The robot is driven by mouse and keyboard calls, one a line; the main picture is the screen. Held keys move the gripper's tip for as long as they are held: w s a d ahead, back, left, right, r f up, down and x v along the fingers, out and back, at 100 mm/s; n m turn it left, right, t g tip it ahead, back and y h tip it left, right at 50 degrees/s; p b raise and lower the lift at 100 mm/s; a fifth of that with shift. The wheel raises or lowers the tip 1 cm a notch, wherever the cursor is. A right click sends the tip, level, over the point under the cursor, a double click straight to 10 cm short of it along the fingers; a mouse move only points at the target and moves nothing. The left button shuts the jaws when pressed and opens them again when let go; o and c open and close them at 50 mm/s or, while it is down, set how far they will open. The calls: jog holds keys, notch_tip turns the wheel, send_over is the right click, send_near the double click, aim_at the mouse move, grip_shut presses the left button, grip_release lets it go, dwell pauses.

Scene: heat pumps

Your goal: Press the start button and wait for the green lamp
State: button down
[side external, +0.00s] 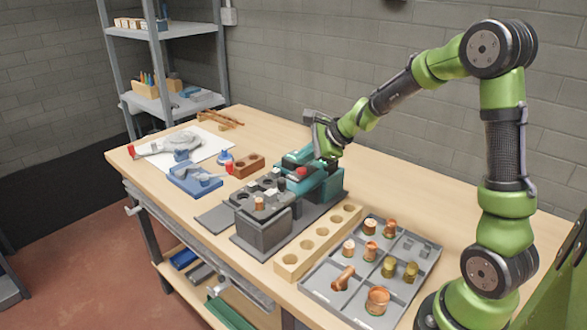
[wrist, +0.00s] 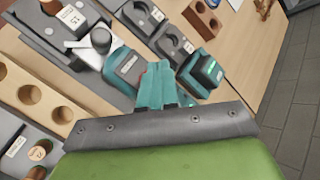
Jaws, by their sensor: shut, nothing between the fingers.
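My gripper (wrist: 160,88) shows in the wrist view as two teal fingers held together, with nothing between them. In the side view, the end of my arm is low over a teal unit (side external: 331,188) at the back of the grey station; the fingertips are hard to make out there. In the wrist view, a teal housing with a dark face (wrist: 130,66) is just left of the fingers. A teal box (wrist: 201,72) with a small glowing green patch (wrist: 214,71) is to the right. I cannot tell which part is the start button, or whether the fingertips touch anything.
A grey block (side external: 262,228) with several sockets stands beside the teal unit. A wooden hole rack (side external: 318,240) and a grey tray (side external: 335,296) of copper and brass fittings lie nearer. A blue fixture (side external: 195,181) is at left. The table's back right is clear.

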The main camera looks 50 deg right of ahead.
aim_at(305, 171)
jog(key=shift+f, duration=0.1)
dwell(0.3)
jog(key=shift+f, duration=0.35)
jog(key=shift+f, duration=0.4)
dwell(0.8)
jog(key=shift+r, duration=0.85)
jog(key=shift+r, duration=2.5)
